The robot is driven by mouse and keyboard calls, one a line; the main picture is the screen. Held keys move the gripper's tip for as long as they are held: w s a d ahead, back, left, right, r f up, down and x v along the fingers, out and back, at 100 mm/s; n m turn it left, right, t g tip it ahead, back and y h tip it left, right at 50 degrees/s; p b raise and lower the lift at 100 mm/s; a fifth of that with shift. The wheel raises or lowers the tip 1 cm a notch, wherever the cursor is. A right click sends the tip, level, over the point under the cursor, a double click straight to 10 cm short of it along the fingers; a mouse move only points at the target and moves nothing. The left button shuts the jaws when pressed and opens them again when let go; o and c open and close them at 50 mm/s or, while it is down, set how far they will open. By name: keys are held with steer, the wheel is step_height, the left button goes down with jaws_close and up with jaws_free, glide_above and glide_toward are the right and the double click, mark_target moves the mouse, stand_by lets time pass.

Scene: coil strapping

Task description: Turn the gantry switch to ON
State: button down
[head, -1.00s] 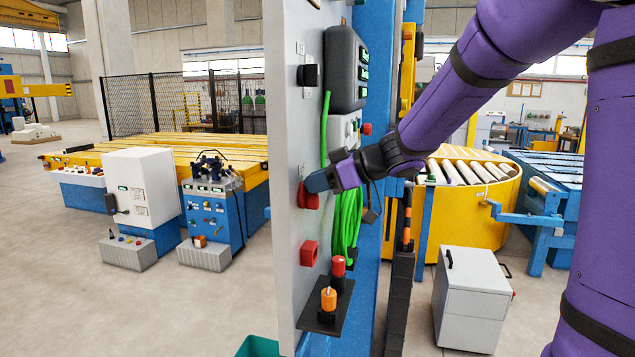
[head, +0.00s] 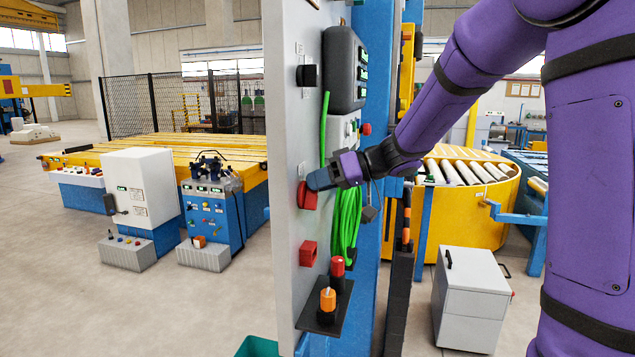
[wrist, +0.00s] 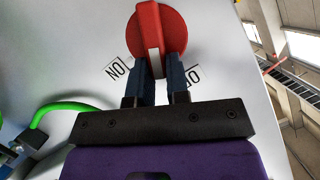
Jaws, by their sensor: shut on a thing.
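The switch is a round red knob (wrist: 160,35) with a white mark on its grip bar, set on the light panel in the wrist view. In the head view the red knob (head: 307,196) sits midway up the tall panel's face. My gripper (wrist: 163,75) is shut on the knob's bar, one finger on each side, with the white mark between them. A label (wrist: 118,70) left of the knob reads ON upside down. A second label (wrist: 190,76) on the right is partly hidden by a finger. My gripper (head: 316,182) reaches the knob from the right in the head view.
Another red knob (head: 308,253) is lower on the panel (head: 284,150), and a black knob (head: 308,75) is above. A green cable (head: 346,220) hangs close below my wrist. A small shelf (head: 325,312) with red and orange controls juts out below.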

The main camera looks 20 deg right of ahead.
steer(key=shift+w+d+f+m+g+y, duration=0.25)
steer(key=shift+f+m+y, duration=0.4)
steer(key=shift+m, duration=1)
steer(key=shift+w+d+f+m+g+y, duration=0.25)
steer(key=shift+m+y, duration=0.7)
steer(key=shift+m, duration=0.65)
steer(key=shift+w+d+f+m+g+y, duration=0.2)
steer(key=shift+f+m+y, duration=0.45)
steer(key=shift+m, duration=1)
steer(key=shift+a+r, duration=0.1)
steer(key=shift+a, duration=0.05)
steer(key=c, duration=1.1)
jaws_free()
steer(key=v, duration=1.1)
steer(key=shift+w, duration=0.2)
steer(key=shift+a+g+y, duration=0.1)
steer(key=shift+g+y, duration=0.15)
steer(key=shift+g, duration=0.05)
